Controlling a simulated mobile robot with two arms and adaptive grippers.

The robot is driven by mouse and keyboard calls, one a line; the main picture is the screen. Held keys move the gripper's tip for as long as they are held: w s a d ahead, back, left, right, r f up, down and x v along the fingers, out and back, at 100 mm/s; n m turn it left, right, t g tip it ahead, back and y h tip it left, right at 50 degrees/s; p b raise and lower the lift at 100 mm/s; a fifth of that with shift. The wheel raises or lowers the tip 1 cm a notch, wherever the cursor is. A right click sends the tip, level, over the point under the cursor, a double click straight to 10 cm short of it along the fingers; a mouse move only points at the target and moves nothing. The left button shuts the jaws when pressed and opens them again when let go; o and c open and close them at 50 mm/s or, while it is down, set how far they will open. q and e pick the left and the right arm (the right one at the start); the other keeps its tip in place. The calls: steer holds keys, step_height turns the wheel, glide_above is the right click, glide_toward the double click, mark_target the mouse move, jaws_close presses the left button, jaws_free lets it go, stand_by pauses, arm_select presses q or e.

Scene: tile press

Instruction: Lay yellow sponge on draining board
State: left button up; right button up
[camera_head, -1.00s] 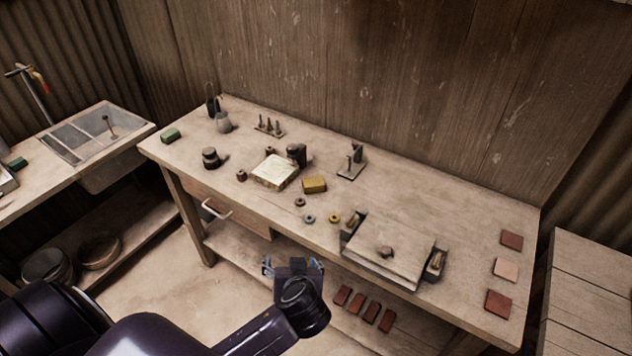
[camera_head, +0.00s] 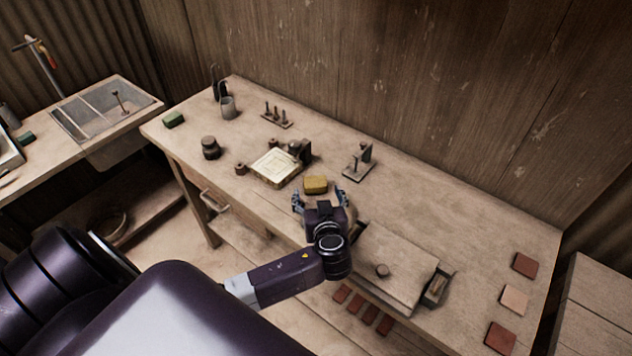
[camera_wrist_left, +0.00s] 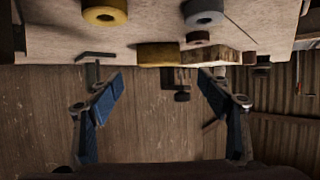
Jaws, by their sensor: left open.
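The yellow sponge (camera_head: 316,184) lies on the workbench, just right of a pale square block, and also shows in the left wrist view (camera_wrist_left: 158,54). My left gripper (camera_head: 321,198) is open and empty, its blue fingers spread just on the near side of the sponge. In the left wrist view the sponge sits beyond and between the open fingertips (camera_wrist_left: 161,80), apart from them. The sink counter (camera_head: 100,165) stands at the far left; I cannot tell which part of it is the draining board. My right gripper is out of view.
The pale block (camera_head: 277,166) and a small metal stand (camera_head: 358,162) flank the sponge. A lidded press box (camera_head: 390,265) is to the right of my gripper. Rings (camera_wrist_left: 105,12) lie close by. A green sponge (camera_head: 173,120) lies at the bench's left end; the sink (camera_head: 105,112) is beyond.

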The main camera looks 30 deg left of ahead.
mark_target(315, 180)
arm_select(q)
steer(key=shift+x, duration=1.15)
steer(key=shift+w+f, duration=0.15)
steer(key=shift+w, duration=0.1)
steer(key=shift+p+x, duration=0.4)
steer(key=shift+x, duration=0.55)
steer(key=x, duration=0.3)
steer(key=shift+w+a+f, duration=0.15)
steer(key=c, duration=1.1)
steer(key=shift+c, duration=0.2)
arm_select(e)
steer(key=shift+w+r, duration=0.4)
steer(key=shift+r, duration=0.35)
arm_select(q)
step_height(315, 180, up, 20)
steer(key=b, duration=0.3)
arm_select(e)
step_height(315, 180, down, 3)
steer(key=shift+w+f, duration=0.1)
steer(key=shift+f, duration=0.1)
